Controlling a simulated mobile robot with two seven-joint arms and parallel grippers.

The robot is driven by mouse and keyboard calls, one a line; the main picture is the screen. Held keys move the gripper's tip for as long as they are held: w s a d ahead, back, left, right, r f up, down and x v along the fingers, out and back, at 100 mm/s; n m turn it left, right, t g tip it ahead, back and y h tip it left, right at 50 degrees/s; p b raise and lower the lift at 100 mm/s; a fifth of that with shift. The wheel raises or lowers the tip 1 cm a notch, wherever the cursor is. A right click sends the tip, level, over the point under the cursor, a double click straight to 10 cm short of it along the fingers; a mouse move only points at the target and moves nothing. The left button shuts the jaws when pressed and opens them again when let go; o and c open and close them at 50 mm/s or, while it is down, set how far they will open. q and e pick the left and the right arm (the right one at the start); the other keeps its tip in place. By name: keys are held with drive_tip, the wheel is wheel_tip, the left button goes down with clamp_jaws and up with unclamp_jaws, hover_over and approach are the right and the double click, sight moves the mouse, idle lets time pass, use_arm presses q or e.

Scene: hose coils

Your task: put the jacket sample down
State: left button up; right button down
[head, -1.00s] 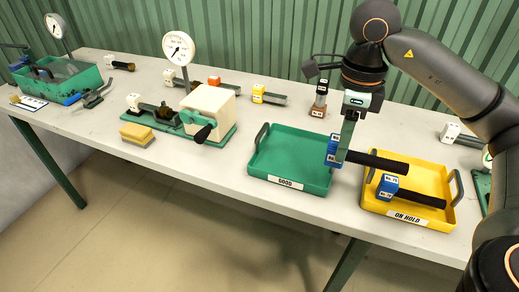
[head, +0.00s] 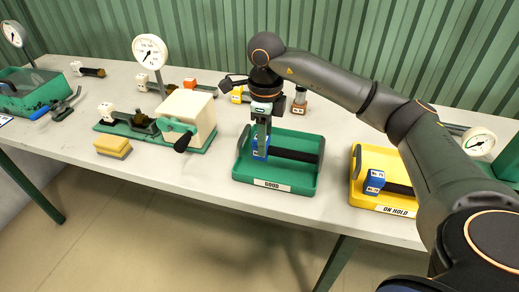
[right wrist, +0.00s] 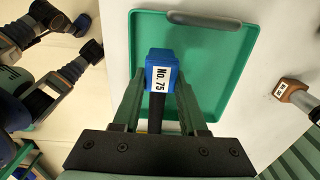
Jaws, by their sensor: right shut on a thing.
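My right gripper (head: 262,138) is shut on the jacket sample, a black hose piece (head: 297,155) with a blue end block. In the right wrist view the block (right wrist: 161,72) reads No. 75 and the hose runs back between the fingers. The sample is over the inside of the green tray (head: 275,186) marked GOOD, lying roughly level. I cannot tell whether it touches the tray floor. My left gripper does not show clearly in either view.
The yellow ON HOLD tray (head: 368,155) stands to the right with another blue-ended sample (head: 374,182) in it. A cream box fixture (head: 192,112) and a yellow sponge (head: 113,146) are on the left. A brown-based block (head: 299,105) stands behind the green tray.

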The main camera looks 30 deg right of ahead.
drive_tip(key=shift+w+a+f, duration=0.2)
drive_tip(key=shift+w+f, duration=0.2)
drive_tip(key=shift+w+a+f+p, duration=0.1)
drive_tip(key=shift+w+f+p, duration=0.05)
drive_tip(key=shift+f, duration=0.8)
drive_tip(key=shift+w+f+p, duration=0.1)
drive_tip(key=shift+f+p, duration=0.05)
drive_tip(key=shift+f, duration=0.75)
drive_tip(key=shift+f, duration=0.1)
drive_tip(key=shift+c, duration=2.2)
unclamp_jaws()
drive_tip(key=shift+f, duration=0.1)
